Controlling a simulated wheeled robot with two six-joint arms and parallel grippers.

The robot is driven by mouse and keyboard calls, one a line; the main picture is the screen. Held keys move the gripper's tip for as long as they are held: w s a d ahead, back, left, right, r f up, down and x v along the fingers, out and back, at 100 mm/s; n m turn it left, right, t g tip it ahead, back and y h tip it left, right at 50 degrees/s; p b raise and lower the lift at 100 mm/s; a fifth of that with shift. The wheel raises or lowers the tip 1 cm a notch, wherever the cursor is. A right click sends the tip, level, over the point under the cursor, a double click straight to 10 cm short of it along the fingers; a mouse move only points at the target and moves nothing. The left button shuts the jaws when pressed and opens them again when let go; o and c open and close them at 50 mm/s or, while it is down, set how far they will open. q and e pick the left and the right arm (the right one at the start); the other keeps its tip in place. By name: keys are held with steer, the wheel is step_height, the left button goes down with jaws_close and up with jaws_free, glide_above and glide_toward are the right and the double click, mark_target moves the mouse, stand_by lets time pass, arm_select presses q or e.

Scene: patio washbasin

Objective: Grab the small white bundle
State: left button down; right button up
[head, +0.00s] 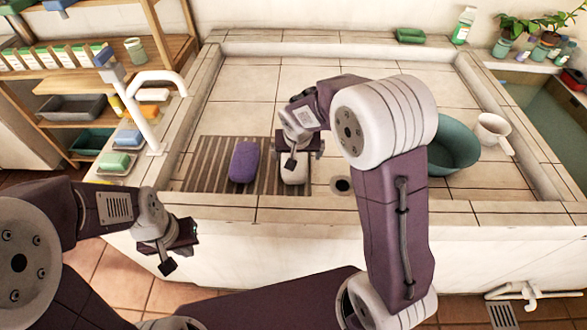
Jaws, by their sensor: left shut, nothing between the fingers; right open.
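The small white bundle (294,171) lies on the slatted rack in the tiled basin, partly hidden by my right gripper. My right gripper (291,161) is open, right over the bundle; I cannot tell whether its fingers are around the bundle or just above it. My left gripper (171,262) is shut and empty, in front of the basin's front wall at the lower left.
A purple bundle (244,162) lies on the slatted rack (208,178), close left of the white one. A drain (342,185) is to the right. A teal bowl (456,146) and white dipper (492,130) stand at the right. A white faucet (150,112) rises at the left rim.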

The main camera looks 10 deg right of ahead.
steer(key=x, duration=0.3)
steer(key=shift+w+a+f+b, duration=0.15)
steer(key=shift+a+b, duration=0.15)
steer(key=shift+a, duration=0.05)
steer(key=shift+w+d+f, duration=0.15)
steer(key=shift+f, duration=0.15)
steer(key=x, duration=0.5)
steer(key=shift+w+r, duration=0.1)
steer(key=shift+w, duration=0.15)
steer(key=shift+s+r, duration=0.1)
steer(key=shift+r, duration=0.05)
steer(key=shift+c, duration=1.2)
steer(key=c, duration=1.3)
